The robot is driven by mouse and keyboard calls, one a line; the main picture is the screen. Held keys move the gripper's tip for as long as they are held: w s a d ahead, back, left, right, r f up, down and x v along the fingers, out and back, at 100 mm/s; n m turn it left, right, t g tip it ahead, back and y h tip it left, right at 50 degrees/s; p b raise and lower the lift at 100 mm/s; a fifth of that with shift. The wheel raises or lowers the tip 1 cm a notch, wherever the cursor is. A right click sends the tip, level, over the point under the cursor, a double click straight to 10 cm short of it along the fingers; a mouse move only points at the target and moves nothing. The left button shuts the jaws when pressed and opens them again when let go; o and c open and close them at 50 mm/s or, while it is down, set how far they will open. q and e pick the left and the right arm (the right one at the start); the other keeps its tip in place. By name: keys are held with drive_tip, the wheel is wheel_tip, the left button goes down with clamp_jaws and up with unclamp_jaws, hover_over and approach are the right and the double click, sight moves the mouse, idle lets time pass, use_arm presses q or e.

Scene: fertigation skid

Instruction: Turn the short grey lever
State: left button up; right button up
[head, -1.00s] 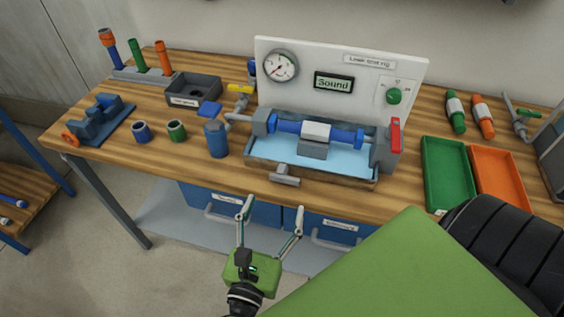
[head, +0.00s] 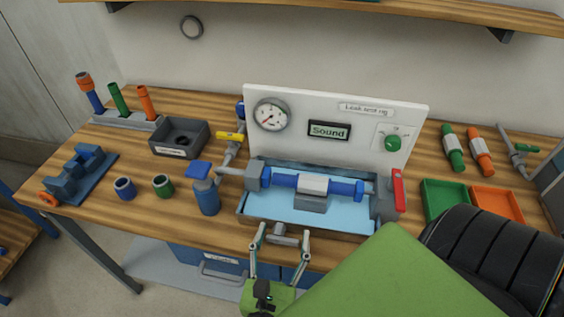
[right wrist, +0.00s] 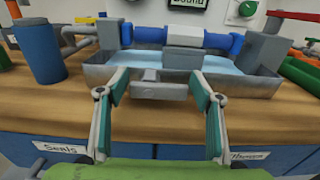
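The short grey lever (head: 284,239) sits at the front of the blue-lined grey trough (head: 305,222) of the leak test rig, its bar lying crosswise. It also shows in the right wrist view (right wrist: 160,90). My right gripper (head: 284,229) is open, with one fingertip on each side of the lever. In the right wrist view its fingertips (right wrist: 160,74) flank the lever with small gaps on both sides; I cannot tell whether either one touches. My left gripper is not in view.
A white panel (head: 310,100) with a gauge and a "Sound" display stands behind the trough. A red lever (head: 398,188) is at the trough's right end, a yellow-handled valve (head: 230,136) at its left. A blue cylinder (head: 206,198) stands left of the trough. Green (head: 446,202) and orange trays are right.

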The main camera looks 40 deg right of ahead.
drive_tip(key=c, duration=0.6)
drive_tip(key=n, duration=0.3)
drive_tip(key=shift+w+r, duration=0.1)
drive_tip(key=shift+r, duration=0.1)
drive_tip(key=shift+w+a+r+n+p, duration=0.1)
drive_tip(key=shift+w+n+p, duration=0.05)
drive_tip(key=shift+n, duration=0.8)
drive_tip(key=shift+w+a+r+n+p, duration=0.1)
drive_tip(key=shift+n+p, duration=0.05)
drive_tip(key=shift+n, duration=0.8)
drive_tip(key=o, duration=1.1)
drive_tip(key=shift+v, duration=3.75)
